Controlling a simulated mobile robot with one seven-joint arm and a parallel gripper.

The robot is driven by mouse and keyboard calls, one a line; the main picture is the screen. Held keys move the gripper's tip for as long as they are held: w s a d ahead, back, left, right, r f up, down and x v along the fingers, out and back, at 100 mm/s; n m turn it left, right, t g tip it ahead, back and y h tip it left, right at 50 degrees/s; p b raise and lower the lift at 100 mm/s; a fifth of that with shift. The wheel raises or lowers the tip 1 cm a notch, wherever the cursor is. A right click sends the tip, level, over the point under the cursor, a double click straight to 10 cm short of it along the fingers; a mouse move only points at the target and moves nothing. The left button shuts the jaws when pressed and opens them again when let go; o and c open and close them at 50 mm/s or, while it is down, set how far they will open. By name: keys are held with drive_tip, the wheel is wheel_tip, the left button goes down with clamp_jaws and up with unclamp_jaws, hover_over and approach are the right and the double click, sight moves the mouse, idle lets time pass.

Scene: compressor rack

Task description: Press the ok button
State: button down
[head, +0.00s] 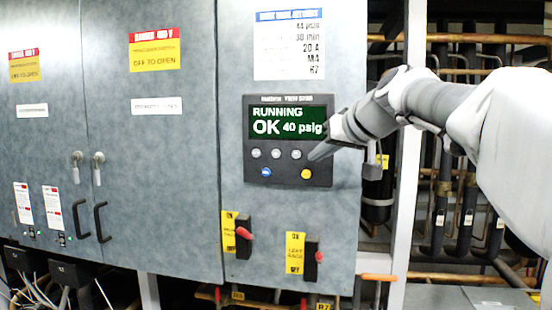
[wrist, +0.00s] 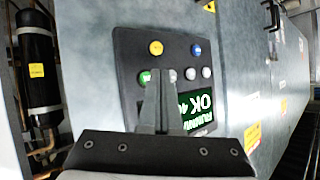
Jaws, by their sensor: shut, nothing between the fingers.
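A dark control panel (head: 288,182) on the grey cabinet carries a green display (head: 288,123) reading "RUNNING OK 40 psig". Below it are grey buttons (head: 276,153), a blue button (head: 266,172) and a yellow button (head: 306,174). A green button (wrist: 145,77) shows in the wrist view, partly beside my fingers; my gripper hides its place in the head view. No button's label is clearly legible. My gripper (head: 314,155) is shut and empty, its tip at the right end of the grey button row. In the wrist view the fingertips (wrist: 158,75) overlap the panel; contact cannot be told.
Two red-handled switches (head: 244,234) (head: 311,256) stick out below the panel. Door handles (head: 103,221) stand out at the left. A pale upright post (head: 405,180), pipes and a black cylinder (wrist: 37,65) lie on the panel's right side.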

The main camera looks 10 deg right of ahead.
drive_tip(key=shift+s, duration=0.1)
drive_tip(key=s, duration=0.1)
drive_tip(key=s+a+b, duration=0.1)
drive_tip(key=s, duration=0.1)
drive_tip(key=s+b, duration=0.1)
drive_tip(key=shift+s+a, duration=0.35)
idle(0.7)
drive_tip(key=s+f+g+h, duration=0.2)
drive_tip(key=s+f+g, duration=0.1)
drive_tip(key=s+f, duration=0.9)
drive_tip(key=s+f+m+g+h, duration=0.1)
drive_tip(key=s+f+g+h, duration=0.1)
drive_tip(key=s+f, duration=1)
wheel_tip(320, 180, down, 6)
drive_tip(key=shift+s+r+g, duration=0.1)
drive_tip(key=shift+s+g, duration=0.25)
drive_tip(key=shift+g, duration=0.15)
